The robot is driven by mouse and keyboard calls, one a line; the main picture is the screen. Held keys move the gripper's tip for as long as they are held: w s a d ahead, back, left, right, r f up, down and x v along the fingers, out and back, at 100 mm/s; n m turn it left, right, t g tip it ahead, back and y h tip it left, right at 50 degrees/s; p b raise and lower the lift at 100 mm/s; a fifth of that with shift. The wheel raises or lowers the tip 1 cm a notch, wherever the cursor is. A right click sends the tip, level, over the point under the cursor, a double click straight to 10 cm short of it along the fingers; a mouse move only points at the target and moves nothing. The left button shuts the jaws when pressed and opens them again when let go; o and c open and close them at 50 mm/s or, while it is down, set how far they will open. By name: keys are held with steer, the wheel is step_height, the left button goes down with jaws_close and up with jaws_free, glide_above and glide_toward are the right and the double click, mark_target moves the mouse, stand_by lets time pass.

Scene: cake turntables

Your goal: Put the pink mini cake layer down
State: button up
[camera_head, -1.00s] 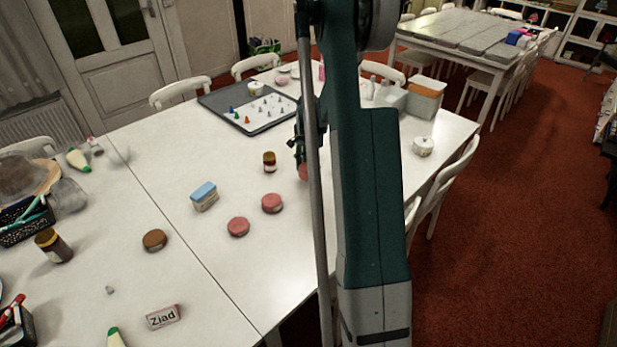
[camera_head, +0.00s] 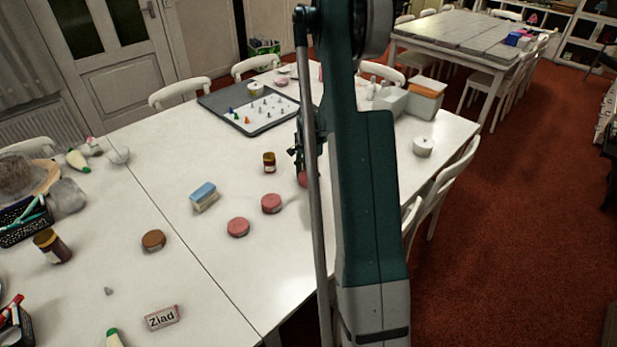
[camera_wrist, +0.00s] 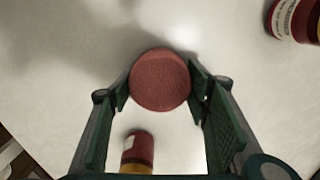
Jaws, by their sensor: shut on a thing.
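The pink mini cake layer (camera_wrist: 160,80) is a small round disc between the two green fingers of my gripper (camera_wrist: 159,88) in the wrist view. The fingers press on its left and right sides. In the head view, part of this layer (camera_head: 302,180) shows beside my arm, below my gripper (camera_head: 298,158); the arm hides the rest. It is close to the white table, but I cannot tell whether it touches. Two similar pink layers, one nearer (camera_head: 238,227) and one farther (camera_head: 271,203), lie on the table to its left.
A small brown jar (camera_head: 269,162) stands just left of my gripper. A blue-topped block (camera_head: 203,196), a brown disc (camera_head: 153,240) and a "Ziad" name card (camera_head: 162,318) lie farther left. A grey tray (camera_head: 217,101) with game pieces is behind. Bare table (camera_head: 260,275) shows in front.

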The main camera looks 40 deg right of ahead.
mark_target(308, 174)
steer(key=shift+f, duration=0.15)
steer(key=o, duration=0.9)
step_height(308, 174, up, 12)
steer(key=p, duration=0.2)
steer(key=shift+r, duration=0.2)
stand_by(0.6)
